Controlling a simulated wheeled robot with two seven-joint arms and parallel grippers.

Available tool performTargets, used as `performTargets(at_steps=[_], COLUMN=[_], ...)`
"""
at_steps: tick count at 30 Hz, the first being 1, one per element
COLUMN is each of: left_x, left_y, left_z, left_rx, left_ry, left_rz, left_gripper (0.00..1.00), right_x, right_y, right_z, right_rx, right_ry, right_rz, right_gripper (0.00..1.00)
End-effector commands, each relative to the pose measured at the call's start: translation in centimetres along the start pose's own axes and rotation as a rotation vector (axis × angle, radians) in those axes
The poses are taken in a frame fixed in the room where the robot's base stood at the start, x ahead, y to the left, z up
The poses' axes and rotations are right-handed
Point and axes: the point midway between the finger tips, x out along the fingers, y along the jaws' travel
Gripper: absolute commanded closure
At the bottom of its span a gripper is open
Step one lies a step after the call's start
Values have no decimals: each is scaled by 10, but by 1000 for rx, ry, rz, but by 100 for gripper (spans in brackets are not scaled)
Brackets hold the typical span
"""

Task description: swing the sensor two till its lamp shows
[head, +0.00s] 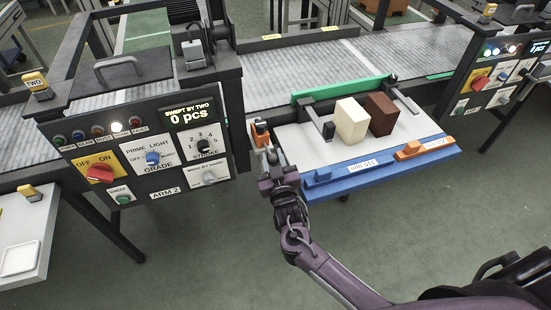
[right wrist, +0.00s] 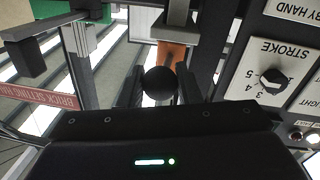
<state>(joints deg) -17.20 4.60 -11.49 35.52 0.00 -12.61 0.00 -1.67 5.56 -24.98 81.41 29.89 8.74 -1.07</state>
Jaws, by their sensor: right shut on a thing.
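My right gripper (head: 268,158) is at the right side of the ARM 2 panel (head: 150,152). In the right wrist view, its fingers (right wrist: 158,88) are shut on a black round knob (right wrist: 160,83) in front of an orange part (right wrist: 172,55). That orange part also shows in the head view (head: 261,131); I cannot tell whether it is sensor two. A yellow-topped block marked TWO (head: 36,83) stands at the panel's upper left. In the panel's lamp row, a white lamp (head: 116,127) is lit brightly; the others look dim. My left gripper is not in view.
A white table with a blue front edge (head: 365,168) holds a cream brick (head: 350,122) and a brown brick (head: 381,114) beside a green bar (head: 342,89). A conveyor (head: 300,62) runs behind. Another panel (head: 500,75) stands at far right. The floor in front is clear.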

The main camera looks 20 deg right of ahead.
Motion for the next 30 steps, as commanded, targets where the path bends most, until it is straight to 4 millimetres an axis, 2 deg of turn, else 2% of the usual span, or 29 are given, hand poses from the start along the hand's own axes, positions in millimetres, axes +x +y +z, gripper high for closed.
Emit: performTargets(at_steps=[6, 7, 11, 21, 23, 30], left_x=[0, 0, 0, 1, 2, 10], left_y=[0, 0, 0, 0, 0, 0], left_z=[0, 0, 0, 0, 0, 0], left_rx=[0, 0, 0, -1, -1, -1], left_ry=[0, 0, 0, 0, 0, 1], left_rz=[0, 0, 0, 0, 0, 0], left_gripper=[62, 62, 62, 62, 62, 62], right_x=[0, 0, 0, -4, -10, -51], right_y=[0, 0, 0, 0, 0, 0], right_z=[-1, -1, 0, 1, 2, 3], right_rx=[-1, -1, -1, -1, 0, 0], right_ry=[0, 0, 0, -1, -2, -3], right_rz=[0, 0, -1, -2, -3, -2], right_gripper=[100, 68, 51, 50, 50, 50])
